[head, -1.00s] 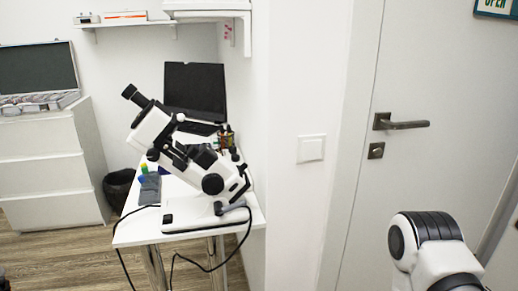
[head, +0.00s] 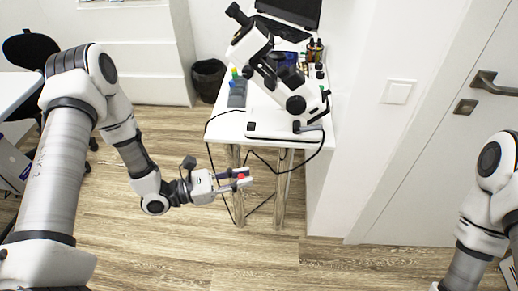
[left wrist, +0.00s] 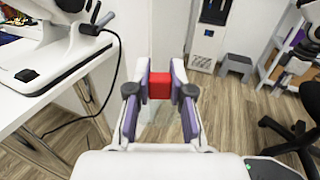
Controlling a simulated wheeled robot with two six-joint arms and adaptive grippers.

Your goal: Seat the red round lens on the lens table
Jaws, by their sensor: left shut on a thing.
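My left gripper (head: 238,180) is shut on a small red piece (head: 241,177), held in the air in front of the white table (head: 225,126). In the left wrist view the red piece (left wrist: 159,86) sits between both fingertips and looks square-sided. I cannot tell whether it is the round lens. A white and black optical instrument (head: 265,62) stands on the table, with its base (head: 285,131) near the front edge. I cannot make out which part is the lens table. My right arm shows at the right edge, but its gripper is out of view.
A grey holder (head: 237,97) with green, yellow and blue pieces stands on the table's left side. Small bottles (head: 315,50) and a laptop (head: 290,10) are at the back. A black cable (head: 212,150) hangs off the front. A black bin (head: 208,80) stands left. The floor in front is clear.

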